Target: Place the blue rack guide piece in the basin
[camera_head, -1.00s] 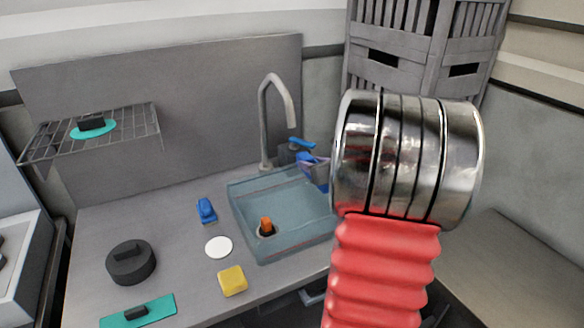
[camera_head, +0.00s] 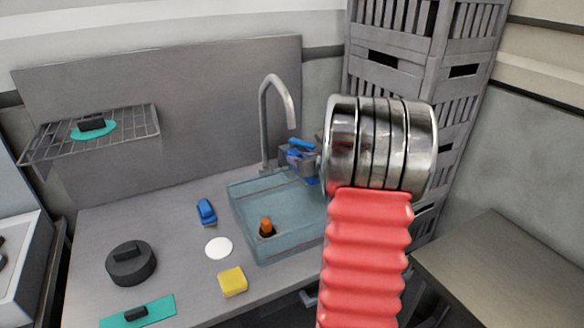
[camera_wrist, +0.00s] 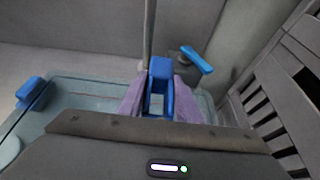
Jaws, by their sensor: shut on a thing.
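The blue rack guide piece (camera_wrist: 160,72) is upright between the purple fingers of my gripper (camera_wrist: 158,100) in the wrist view. My gripper is shut on it. In the head view my arm hides most of the gripper, with some blue (camera_head: 298,157) showing left of it. The basin (camera_head: 250,205) is a translucent teal tub set in the counter, with an orange item standing on its floor. In the wrist view the basin (camera_wrist: 95,88) lies below and behind the fingers, and the piece appears held above it, near its back right part.
A grey tap (camera_head: 264,130) rises behind the basin, with a blue-handled item (camera_wrist: 197,60) beside it. Another blue object (camera_head: 206,211), a white disc (camera_head: 219,247), a yellow block (camera_head: 232,281) and a dark round pot (camera_head: 131,263) lie left. Grey crates (camera_head: 385,80) stand right.

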